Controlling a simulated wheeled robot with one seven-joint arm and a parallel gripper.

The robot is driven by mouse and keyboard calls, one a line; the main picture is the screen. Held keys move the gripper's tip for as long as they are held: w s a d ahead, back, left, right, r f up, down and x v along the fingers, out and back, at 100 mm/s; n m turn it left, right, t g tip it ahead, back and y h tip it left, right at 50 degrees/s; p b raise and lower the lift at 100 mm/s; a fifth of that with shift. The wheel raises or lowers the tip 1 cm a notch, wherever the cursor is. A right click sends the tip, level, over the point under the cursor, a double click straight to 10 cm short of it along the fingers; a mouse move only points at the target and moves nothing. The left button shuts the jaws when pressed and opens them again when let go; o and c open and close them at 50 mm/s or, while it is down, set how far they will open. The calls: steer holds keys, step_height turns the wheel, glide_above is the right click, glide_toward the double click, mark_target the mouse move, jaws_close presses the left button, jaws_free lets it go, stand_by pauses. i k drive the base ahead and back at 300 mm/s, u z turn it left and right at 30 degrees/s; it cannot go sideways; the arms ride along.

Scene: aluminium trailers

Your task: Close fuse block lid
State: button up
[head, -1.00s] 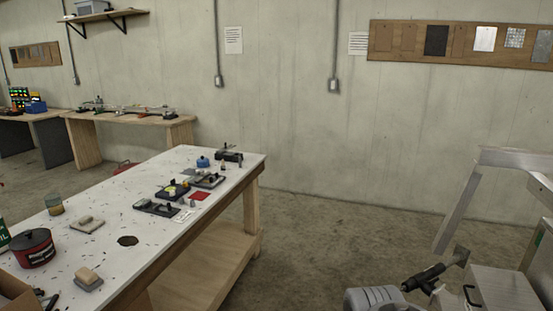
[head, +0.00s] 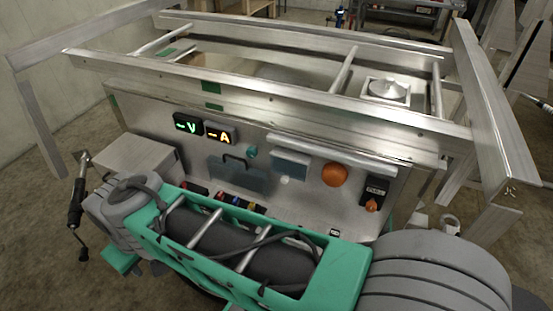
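The fuse block (head: 234,202) is low on the metal panel, showing a row of small coloured pieces, and my arm hides its lower part. A dark, bluish see-through plate with a black handle, which looks like the lid (head: 240,178), stands up above this row. The coloured pieces are uncovered, so the lid appears open. My teal and grey arm crosses the foreground in front of the panel. My gripper does not show in this view, so its place relative to the lid cannot be seen.
The metal panel (head: 310,200) carries a green display (head: 187,124), an amber display (head: 220,132), an orange knob (head: 335,174) and a pull switch (head: 374,194). An aluminium frame rail (head: 270,93) runs above it. A metal box (head: 138,155) stands at left, beside a black rod (head: 76,203).

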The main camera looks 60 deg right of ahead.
mark_target(237, 158)
steer(key=z, duration=1.5)
steer(key=k, duration=0.5)
steer(key=u, duration=1.4)
steer(key=i, duration=0.25)
steer(key=u, duration=0.65)
